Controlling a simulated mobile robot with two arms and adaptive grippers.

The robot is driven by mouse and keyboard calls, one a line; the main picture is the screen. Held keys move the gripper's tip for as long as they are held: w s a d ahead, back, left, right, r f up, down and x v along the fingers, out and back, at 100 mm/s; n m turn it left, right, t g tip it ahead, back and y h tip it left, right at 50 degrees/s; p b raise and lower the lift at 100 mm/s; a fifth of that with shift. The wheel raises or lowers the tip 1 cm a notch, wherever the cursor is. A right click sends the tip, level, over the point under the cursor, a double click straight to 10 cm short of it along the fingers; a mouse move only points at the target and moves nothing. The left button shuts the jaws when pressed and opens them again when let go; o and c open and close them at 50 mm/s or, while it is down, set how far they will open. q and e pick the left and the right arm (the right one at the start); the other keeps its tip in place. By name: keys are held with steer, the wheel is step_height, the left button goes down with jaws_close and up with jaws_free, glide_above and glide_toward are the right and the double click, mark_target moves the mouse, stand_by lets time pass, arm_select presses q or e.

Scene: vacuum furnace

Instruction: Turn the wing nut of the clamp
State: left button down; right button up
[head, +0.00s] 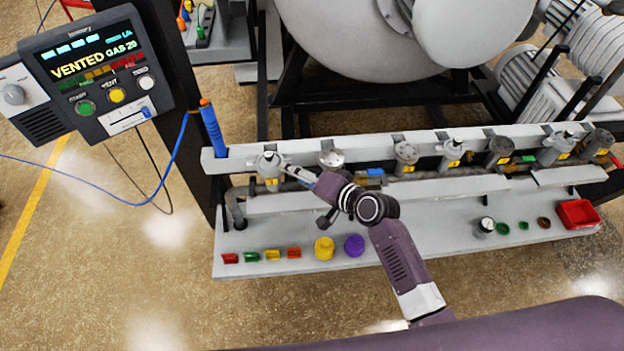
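The clamp with the wing nut (268,157) appears to be the grey fitting at the left end of the rail, with a small knob-like nut on top and a yellow label below. The arm from the lower right, which I take as my right, reaches across the shelf. Its gripper (290,172) is right beside this fitting, with its fingertips pointing at the nut. The fingers are too small to show whether they touch the nut or are open or shut. My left gripper is not in view.
Several similar fittings (406,152) line the rail (480,134). The shelf below holds coloured clips (251,256), a yellow cap (324,248), a purple cap (354,245), a gauge (486,225) and a red tray (577,213). A control panel (98,75) reading "VENTED" stands upper left.

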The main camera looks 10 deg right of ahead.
steer(key=v, duration=1)
steer(key=shift+s+d+r, duration=0.15)
steer(key=shift+s+d, duration=0.05)
steer(key=shift+s, duration=0.1)
